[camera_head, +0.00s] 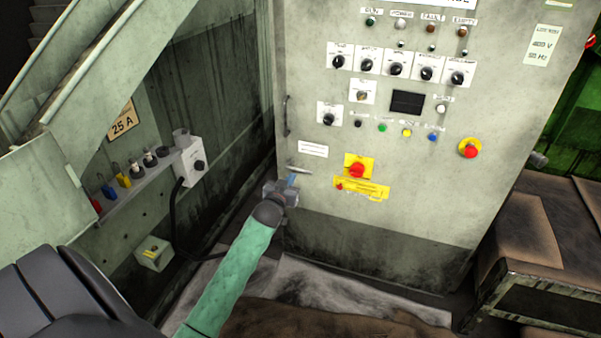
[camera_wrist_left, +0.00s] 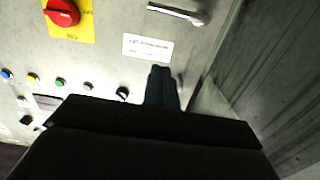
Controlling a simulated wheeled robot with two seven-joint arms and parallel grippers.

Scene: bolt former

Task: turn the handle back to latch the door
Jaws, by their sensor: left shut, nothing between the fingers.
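The grey cabinet door (camera_head: 320,240) fills the middle of the head view. It looks close to its frame; I cannot tell if it is fully flush. Its silver lever handle (camera_head: 299,170) sits near the left edge, lying about level. In the left wrist view the handle (camera_wrist_left: 176,13) is at the top, apart from the fingers. My left gripper (camera_head: 291,182) is just below the handle in the head view, and the gap in depth is unclear. Its fingers also show in the left wrist view (camera_wrist_left: 161,86), shut and empty. My right gripper is not in view.
A red knob on a yellow plate (camera_head: 356,168) is right of the handle. A red stop button (camera_head: 469,148) is farther right. A vertical grab bar (camera_head: 287,115) is above the handle. A grey switch box (camera_head: 192,162) stands left. A brown bench (camera_head: 530,235) is at right.

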